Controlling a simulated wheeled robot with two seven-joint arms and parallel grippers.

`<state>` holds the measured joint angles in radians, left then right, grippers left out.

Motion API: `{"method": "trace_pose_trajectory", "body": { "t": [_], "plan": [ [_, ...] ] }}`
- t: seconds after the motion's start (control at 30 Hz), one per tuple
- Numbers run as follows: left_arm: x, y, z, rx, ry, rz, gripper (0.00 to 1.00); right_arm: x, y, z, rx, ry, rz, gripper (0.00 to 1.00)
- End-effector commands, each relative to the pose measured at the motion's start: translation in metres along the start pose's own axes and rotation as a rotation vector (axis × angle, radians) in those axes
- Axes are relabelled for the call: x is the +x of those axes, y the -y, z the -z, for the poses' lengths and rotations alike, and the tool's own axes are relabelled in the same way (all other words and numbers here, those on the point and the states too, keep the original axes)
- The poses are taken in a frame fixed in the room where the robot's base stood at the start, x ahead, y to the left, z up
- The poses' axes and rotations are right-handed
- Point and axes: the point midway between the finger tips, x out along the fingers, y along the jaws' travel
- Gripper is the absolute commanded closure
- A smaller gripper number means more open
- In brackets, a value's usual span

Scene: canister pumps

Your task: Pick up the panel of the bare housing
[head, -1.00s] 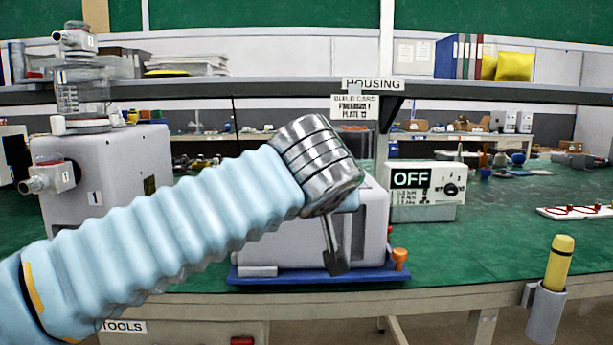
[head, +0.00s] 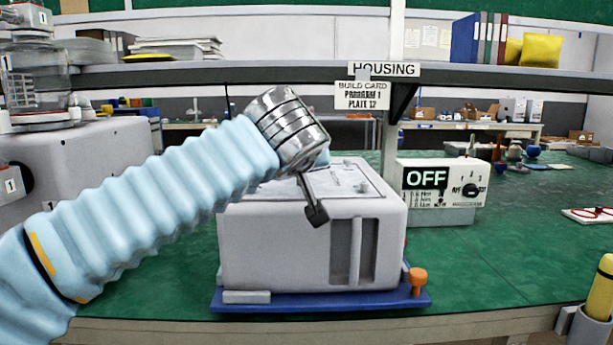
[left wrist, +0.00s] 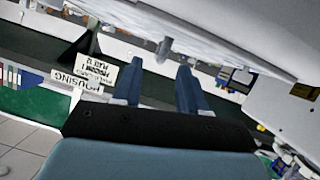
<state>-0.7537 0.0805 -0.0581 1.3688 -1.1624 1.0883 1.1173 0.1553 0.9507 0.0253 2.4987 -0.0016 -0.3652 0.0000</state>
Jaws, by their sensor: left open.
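The bare housing (head: 285,250) is a grey box on a blue tray (head: 320,306) at the bench's front edge. A pale flat panel (head: 352,183) lies on its top; my arm hides the panel's left part. My left gripper (head: 316,216) hangs tilted over the housing, in front of the panel, and looks apart from it. In the left wrist view its two blue-grey fingers (left wrist: 158,88) are spread with nothing held. That view is upside down; a small grey knob (left wrist: 163,50) shows beyond the fingertips, against a pale surface. My right gripper is not in view.
A white control box (head: 440,182) marked OFF stands right of the housing. An orange knob (head: 418,278) sits at the tray's right corner. A large grey pump unit (head: 80,160) stands at left. A HOUSING sign (head: 384,69) hangs above.

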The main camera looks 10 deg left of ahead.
Motion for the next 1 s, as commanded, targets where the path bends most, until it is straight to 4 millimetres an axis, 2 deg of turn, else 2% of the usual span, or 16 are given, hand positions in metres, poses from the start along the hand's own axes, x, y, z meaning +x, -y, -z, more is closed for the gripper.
{"method": "trace_pose_trajectory", "body": {
  "t": [0.17,0.43,0.7,0.77,1.0],
  "plan": [
    [0.015,0.000,0.002,0.000,0.001,0.002,0.58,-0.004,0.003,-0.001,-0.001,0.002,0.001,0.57],
    [0.054,0.001,0.006,0.000,0.001,0.001,0.58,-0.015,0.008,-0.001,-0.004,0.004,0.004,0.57],
    [0.061,0.001,0.005,0.000,0.000,-0.001,0.58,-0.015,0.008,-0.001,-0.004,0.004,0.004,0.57],
    [0.060,0.001,0.005,0.000,0.001,-0.001,0.64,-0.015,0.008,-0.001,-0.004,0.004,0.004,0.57],
    [0.060,0.001,0.005,0.000,0.001,-0.001,1.00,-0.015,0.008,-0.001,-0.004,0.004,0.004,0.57]
  ]
}}
